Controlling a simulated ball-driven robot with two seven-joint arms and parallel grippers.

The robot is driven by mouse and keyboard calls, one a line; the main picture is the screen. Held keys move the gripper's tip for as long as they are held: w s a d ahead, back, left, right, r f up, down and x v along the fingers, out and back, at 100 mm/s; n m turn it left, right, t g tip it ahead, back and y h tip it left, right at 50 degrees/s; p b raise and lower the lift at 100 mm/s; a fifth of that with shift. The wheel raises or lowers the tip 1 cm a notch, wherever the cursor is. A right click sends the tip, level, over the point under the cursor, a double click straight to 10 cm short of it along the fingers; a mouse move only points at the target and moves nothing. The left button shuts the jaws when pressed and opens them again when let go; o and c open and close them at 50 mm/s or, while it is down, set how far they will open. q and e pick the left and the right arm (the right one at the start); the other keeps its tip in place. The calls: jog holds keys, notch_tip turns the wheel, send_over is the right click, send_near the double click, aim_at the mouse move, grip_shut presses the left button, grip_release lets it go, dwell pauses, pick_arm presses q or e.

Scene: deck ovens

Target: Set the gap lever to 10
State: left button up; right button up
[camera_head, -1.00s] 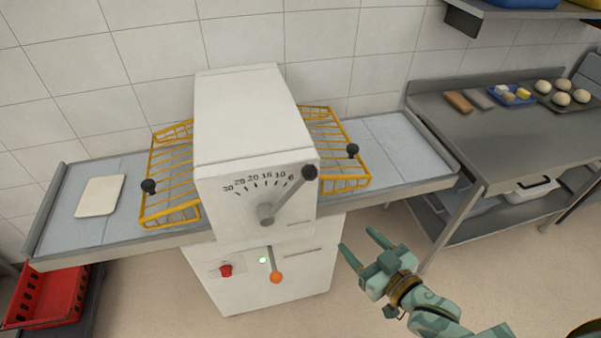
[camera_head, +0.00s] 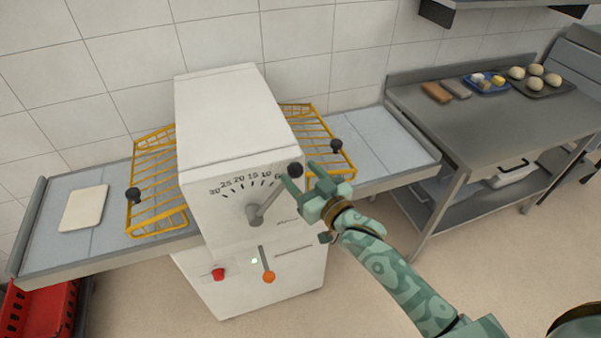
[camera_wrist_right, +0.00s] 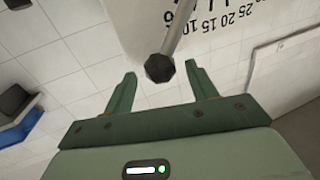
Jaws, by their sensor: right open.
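The gap lever (camera_head: 274,195) is a grey bar with a black knob (camera_head: 295,170) on the front of the white sheeter machine (camera_head: 225,125). It points up and right, near the 6 end of the dial (camera_head: 240,187), past the 10. My right gripper (camera_head: 300,182) is open beside the knob in the head view. In the right wrist view the knob (camera_wrist_right: 159,67) lies just beyond and between the open fingertips (camera_wrist_right: 165,82); I cannot tell whether they touch it. My left gripper is not in view.
Yellow wire guards (camera_head: 157,185) flank the machine over its belt tables. A steel table (camera_head: 465,130) with dough balls stands at right.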

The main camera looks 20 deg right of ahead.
jog(key=shift+w+a, duration=0.25)
jog(key=shift+w, duration=0.2)
grip_shut()
jog(key=shift+a+r+p, duration=0.15)
jog(key=shift+r+p, duration=0.15)
jog(key=shift+p, duration=0.1)
jog(key=a+n+p, duration=0.1)
jog(key=a+r+n+p, duration=0.1)
jog(key=p, duration=0.1)
jog(key=a+r+p, duration=0.1)
jog(key=shift+a+n+g, duration=0.4)
grip_release()
